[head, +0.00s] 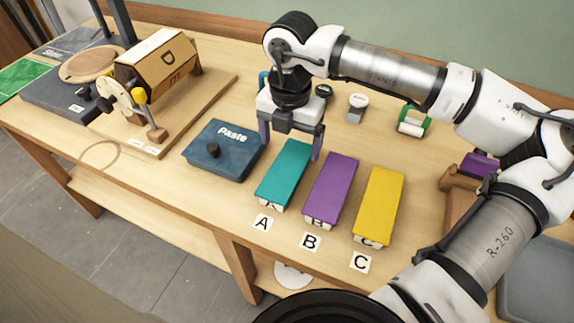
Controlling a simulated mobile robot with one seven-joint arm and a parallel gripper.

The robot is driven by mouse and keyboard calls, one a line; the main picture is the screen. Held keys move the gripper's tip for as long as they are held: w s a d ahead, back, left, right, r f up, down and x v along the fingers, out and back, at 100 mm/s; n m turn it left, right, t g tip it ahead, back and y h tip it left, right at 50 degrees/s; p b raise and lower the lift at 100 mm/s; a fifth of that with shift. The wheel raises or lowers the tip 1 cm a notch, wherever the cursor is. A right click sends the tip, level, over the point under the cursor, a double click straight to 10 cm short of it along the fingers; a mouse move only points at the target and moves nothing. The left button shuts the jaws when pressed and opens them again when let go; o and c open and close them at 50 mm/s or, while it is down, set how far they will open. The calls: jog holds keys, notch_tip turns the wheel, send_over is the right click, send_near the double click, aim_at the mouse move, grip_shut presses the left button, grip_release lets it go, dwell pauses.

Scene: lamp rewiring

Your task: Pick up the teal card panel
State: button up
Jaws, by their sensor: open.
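The teal card panel (285,172) lies on the wooden table above the white label A, leftmost of a row of three coloured panels. My gripper (290,150) is open and points down over the far end of the teal panel. One finger shows on the left of the panel and one on the right, beside the purple panel's far end. I cannot tell how high the fingertips are above the table. The gripper holds nothing that I can see.
A purple panel (331,188) and a yellow panel (379,205) lie to the right. A dark blue Paste box (222,152) is close on the left. A wooden drum device (157,68) stands at the back left. A green-sided roll (413,121) lies behind.

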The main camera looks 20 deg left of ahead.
aim_at(290, 163)
jog(key=shift+f+p, duration=0.8)
jog(key=shift+f, duration=1.45)
jog(key=c, duration=1.1)
jog(key=shift+o, duration=0.2)
jog(key=shift+r, duration=0.1)
